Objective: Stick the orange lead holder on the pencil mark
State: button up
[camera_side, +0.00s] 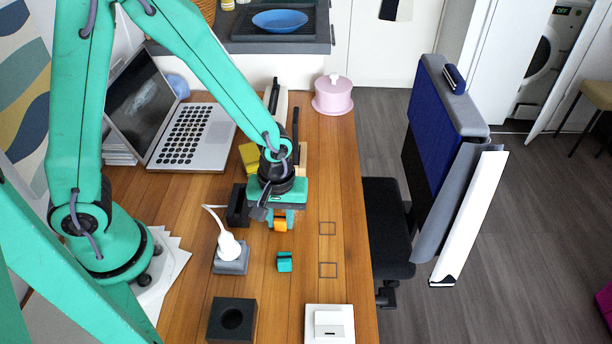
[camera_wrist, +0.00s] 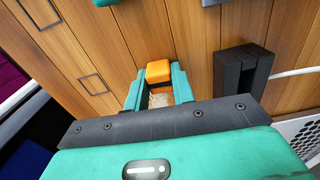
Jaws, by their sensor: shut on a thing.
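The orange lead holder (camera_side: 280,225) is a small rounded clip between the teal jaws of my gripper (camera_side: 281,218). The wrist view shows the orange lead holder (camera_wrist: 158,70) at the fingertips of my gripper (camera_wrist: 158,84), which is shut on it. Its height over the desk is hard to judge. Two pencil-marked rectangles lie on the wood to the right of my gripper in the side view: a farther mark (camera_side: 327,228) and a nearer mark (camera_side: 328,270). In the wrist view they are at the left, one mark (camera_wrist: 92,84) and another mark (camera_wrist: 40,13). Both look empty.
A teal lead holder (camera_side: 285,262) stands on the desk just nearer the side camera. A white plug (camera_side: 229,246) on a grey block, a black block (camera_side: 232,318) and a white switch (camera_side: 330,326) are nearby. A black slotted block (camera_wrist: 240,80) is beside my gripper. The desk's right edge is close.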

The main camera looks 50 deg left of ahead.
jog(key=shift+r, duration=0.15)
jog(key=shift+r, duration=2.35)
jog(key=shift+d, duration=0.15)
jog(key=d+r, duration=0.4)
jog(key=d, duration=1)
jog(key=shift+r+n, duration=0.2)
jog(key=shift+n, duration=0.1)
jog(key=shift+s, duration=0.1)
jog(key=shift+f, duration=0.1)
jog(key=shift+f, duration=3.75)
jog(key=shift+f, duration=0.4)
